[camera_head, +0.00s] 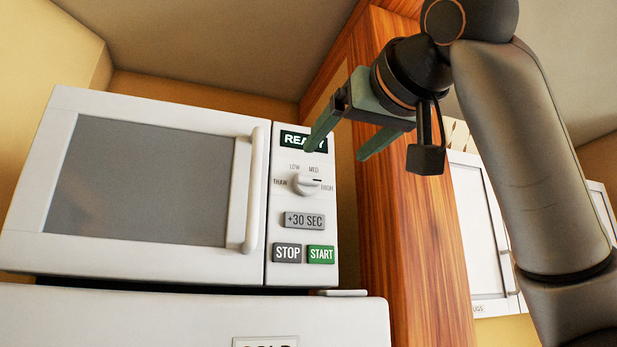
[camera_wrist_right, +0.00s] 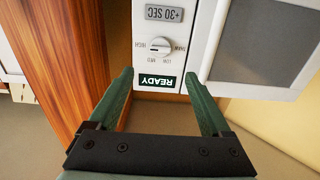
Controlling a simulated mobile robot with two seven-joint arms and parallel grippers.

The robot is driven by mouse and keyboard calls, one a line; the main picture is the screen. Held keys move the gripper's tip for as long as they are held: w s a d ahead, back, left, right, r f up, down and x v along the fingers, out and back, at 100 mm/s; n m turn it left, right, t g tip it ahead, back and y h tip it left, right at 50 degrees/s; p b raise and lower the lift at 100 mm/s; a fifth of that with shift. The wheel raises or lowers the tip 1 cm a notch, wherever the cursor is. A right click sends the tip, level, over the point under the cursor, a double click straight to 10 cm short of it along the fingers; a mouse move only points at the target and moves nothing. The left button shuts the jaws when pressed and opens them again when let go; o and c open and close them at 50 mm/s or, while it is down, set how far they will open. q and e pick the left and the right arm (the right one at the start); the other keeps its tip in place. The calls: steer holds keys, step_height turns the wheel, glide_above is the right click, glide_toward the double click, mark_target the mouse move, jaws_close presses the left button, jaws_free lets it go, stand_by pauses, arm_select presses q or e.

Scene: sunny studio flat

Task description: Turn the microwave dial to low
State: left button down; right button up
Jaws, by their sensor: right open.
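The white microwave (camera_head: 150,255) stands with its door shut. Its round white dial (camera_head: 306,184) is on the right-hand panel, with THAW, LOW, MED and HIGH printed around it. The dial's dark mark points right, between MED and HIGH. The dial also shows upside down in the right wrist view (camera_wrist_right: 160,46). My right gripper (camera_head: 335,153) is open and empty, in front of and above the dial. One fingertip overlaps the READY display in the head view. In the wrist view the dial appears beyond the gap between the fingers (camera_wrist_right: 159,75). My left gripper is out of view.
The door handle (camera_head: 252,190) sticks out left of the dial. Below the dial are the +30 SEC (camera_head: 304,220), STOP (camera_head: 287,253) and START (camera_head: 321,254) buttons. A wooden panel (camera_head: 420,230) rises close on the right. White cupboards (camera_head: 480,225) stand beyond it.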

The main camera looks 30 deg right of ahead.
mark_target(310, 177)
steer(key=p+x, duration=0.2)
steer(key=x, duration=0.8)
steer(key=shift+w+r+p, duration=0.1)
steer(key=shift+w+p, duration=0.1)
steer(key=shift+p, duration=0.2)
steer(key=shift+w, duration=0.4)
jaws_close()
